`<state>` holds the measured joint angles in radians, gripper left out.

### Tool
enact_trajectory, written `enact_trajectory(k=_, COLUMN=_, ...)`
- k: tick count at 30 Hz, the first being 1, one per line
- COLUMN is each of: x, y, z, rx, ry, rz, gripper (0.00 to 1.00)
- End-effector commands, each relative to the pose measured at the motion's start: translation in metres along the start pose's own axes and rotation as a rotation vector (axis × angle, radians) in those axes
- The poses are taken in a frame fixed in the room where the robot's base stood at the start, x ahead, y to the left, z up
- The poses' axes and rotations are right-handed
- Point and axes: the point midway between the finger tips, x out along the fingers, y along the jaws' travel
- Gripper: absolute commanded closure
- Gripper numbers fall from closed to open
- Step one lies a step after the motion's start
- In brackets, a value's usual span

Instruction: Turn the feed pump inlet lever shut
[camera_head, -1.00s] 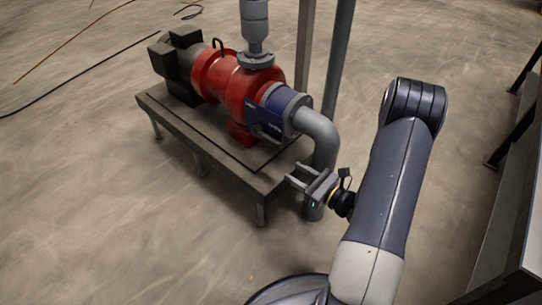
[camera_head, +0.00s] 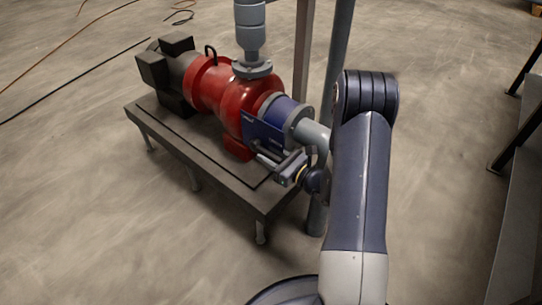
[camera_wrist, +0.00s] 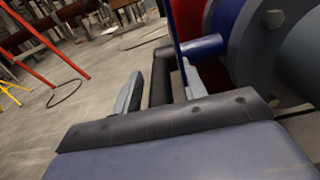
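The feed pump is red with a blue valve section (camera_head: 285,112) at its right end, and a blue plate (camera_head: 262,133) with white marks hangs at its front. In the wrist view the blue valve body (camera_wrist: 232,22) is at upper right, with a short blue stem (camera_wrist: 203,46) and the thin blue plate seen edge-on. A dark bar (camera_wrist: 160,80), apparently the lever's grip, stands between my fingers. My gripper (camera_head: 267,160) is in front of the plate; in the wrist view (camera_wrist: 160,92) its fingers are apart, either side of the bar, with a gap at the left finger. Contact on the right is unclear.
The dark pump stand (camera_head: 215,178) lies below and left of my gripper. A grey pipe elbow (camera_head: 313,133) and upright pipe (camera_head: 335,60) are close to my arm. A grey flange (camera_wrist: 275,45) with bolts is at right in the wrist view. The floor in front is clear.

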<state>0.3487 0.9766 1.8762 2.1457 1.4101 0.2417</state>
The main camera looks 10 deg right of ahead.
Motion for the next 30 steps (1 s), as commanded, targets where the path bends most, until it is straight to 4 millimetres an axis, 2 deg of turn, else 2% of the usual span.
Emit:
enact_trajectory(k=4, x=-0.0001, y=0.0000, z=0.0003, rx=0.000, ry=0.000, rz=0.000, gripper=0.60)
enact_trajectory(k=19, x=-0.0003, y=0.0001, z=0.0002, rx=0.000, ry=0.000, rz=0.001, gripper=1.00)
enact_trajectory(k=30, x=-0.0008, y=-0.0005, z=0.0007, rx=0.000, ry=0.002, rz=0.000, gripper=1.00)
